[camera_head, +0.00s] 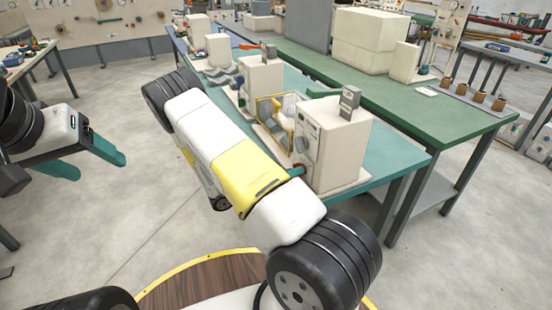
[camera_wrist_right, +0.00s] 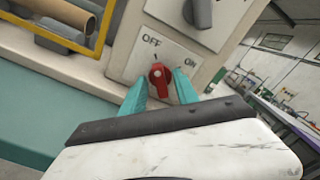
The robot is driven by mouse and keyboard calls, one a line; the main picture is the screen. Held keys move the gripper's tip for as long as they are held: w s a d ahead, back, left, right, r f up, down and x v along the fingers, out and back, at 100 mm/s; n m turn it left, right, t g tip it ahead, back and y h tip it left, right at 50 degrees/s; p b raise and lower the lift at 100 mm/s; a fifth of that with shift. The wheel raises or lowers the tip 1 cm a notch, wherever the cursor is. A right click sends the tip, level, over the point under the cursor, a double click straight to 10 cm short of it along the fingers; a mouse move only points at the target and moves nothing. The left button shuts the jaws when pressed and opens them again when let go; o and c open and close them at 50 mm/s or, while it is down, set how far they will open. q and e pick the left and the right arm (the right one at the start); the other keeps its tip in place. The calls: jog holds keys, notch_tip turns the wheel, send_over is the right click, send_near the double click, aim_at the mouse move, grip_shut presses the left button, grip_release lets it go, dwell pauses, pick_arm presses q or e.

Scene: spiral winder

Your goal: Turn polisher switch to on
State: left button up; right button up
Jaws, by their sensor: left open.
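The red polisher switch (camera_wrist_right: 159,76) sits on a pale plate (camera_wrist_right: 125,62) with OFF printed at upper left and ON at right. Its pointer seems to face up toward the OFF side, though this is hard to tell. My right gripper (camera_wrist_right: 161,80) has one teal finger on each side of the switch, with small gaps showing. In the head view its fingers are mostly hidden behind my forearm, close to the front of the cream machine (camera_head: 335,147). My left gripper (camera_head: 98,168) is open and empty at the left, over the floor, far from the machine.
A grey knob (camera_wrist_right: 198,12) sits above the switch plate. A yellow frame with a brown roll (camera_wrist_right: 72,14) is left of it. The machine stands on a teal table (camera_head: 405,160) with other machines behind. The floor between my arms is clear.

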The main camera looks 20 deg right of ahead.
grip_shut()
jog(key=shift+m, duration=0.4)
jog(key=m, duration=0.2)
jog(key=shift+m, duration=0.4)
jog(key=m, duration=0.4)
jog(key=shift+m, duration=0.3)
jog(key=m, duration=0.3)
jog(key=shift+m, duration=0.3)
jog(key=shift+f+m, duration=0.1)
jog(key=shift+m, duration=1.8)
